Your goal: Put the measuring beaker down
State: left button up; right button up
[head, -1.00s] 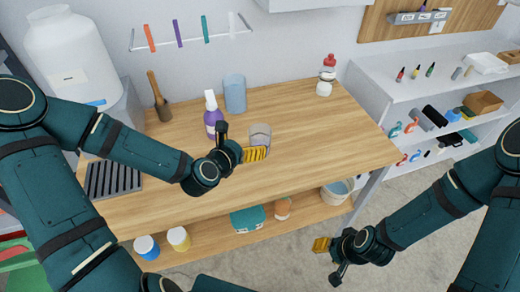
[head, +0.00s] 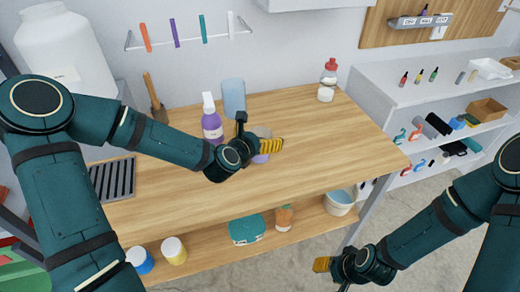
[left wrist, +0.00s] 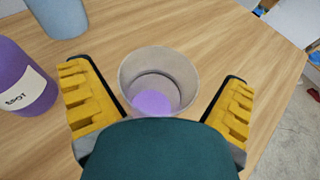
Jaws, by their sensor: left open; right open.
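The measuring beaker (left wrist: 157,68) is a clear, greyish cup with something purple in its bottom. In the left wrist view it stands upright on the wooden bench between my spread yellow fingers, with a gap on each side. In the head view the beaker (head: 262,132) is partly hidden behind my left gripper (head: 270,146), which is open and holds nothing. The open left gripper also fills the lower left wrist view (left wrist: 160,90). My right gripper (head: 321,264) is open and empty, low in front of the bench, far from the beaker.
A red-capped bottle (head: 328,80) stands at the back right. A black grate (head: 112,178) lies at the left. The bench's right and front areas (head: 330,150) are clear.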

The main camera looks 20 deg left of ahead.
pick_arm(q)
jog(key=shift+w+f, duration=0.1)
jog(key=shift+w, duration=0.2)
jog(key=c, duration=1.1)
